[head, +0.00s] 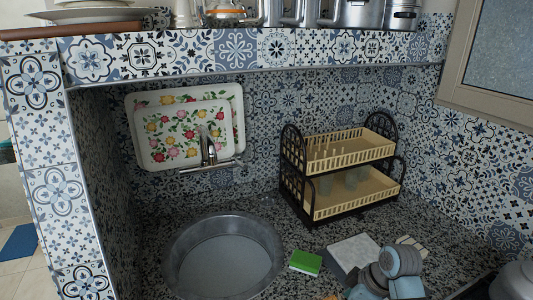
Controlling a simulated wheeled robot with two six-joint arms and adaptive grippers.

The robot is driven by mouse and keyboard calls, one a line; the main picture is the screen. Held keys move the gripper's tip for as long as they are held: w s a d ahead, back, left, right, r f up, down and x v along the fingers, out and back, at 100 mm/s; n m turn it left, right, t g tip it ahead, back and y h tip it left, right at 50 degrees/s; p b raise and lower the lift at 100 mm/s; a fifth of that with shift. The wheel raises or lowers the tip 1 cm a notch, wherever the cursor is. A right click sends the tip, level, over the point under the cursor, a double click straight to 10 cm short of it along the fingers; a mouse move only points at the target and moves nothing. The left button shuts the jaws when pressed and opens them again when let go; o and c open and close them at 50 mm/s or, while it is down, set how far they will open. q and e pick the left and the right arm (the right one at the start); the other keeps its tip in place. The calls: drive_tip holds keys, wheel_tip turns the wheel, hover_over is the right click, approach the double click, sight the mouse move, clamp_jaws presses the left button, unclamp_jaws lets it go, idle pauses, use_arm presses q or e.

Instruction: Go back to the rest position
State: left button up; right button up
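Neither gripper can be made out in the head view. Rounded grey-blue links of my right arm show at the lower right, over the counter, with no fingertips visible. My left arm does not show. The task names no object.
A round metal sink (224,264) is set in the speckled counter, below a tap (208,150) and floral trays (190,130). A two-tier dish rack (345,150) stands behind. A green sponge (305,262) and white square item (350,252) lie near my arm. A tiled shelf (240,48) overhangs.

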drive_tip(key=s+d+f+m+h, duration=0.25)
drive_tip(key=s+f+m, duration=0.45)
drive_tip(key=s, duration=0.6)
drive_tip(key=s+d+m+t+h, duration=0.2)
drive_tip(key=s+d+m, duration=0.1)
drive_tip(key=s, duration=0.9)
wheel_tip(320, 180, down, 20)
drive_tip(key=d+g+b, duration=0.2)
drive_tip(key=s+f+m+b, duration=0.1)
drive_tip(key=s+f+b, duration=0.1)
drive_tip(key=s+f, duration=1.3)
drive_tip(key=shift+s+d+f+g, duration=0.25)
drive_tip(key=shift+f+g, duration=0.15)
drive_tip(key=shift+f, duration=0.1)
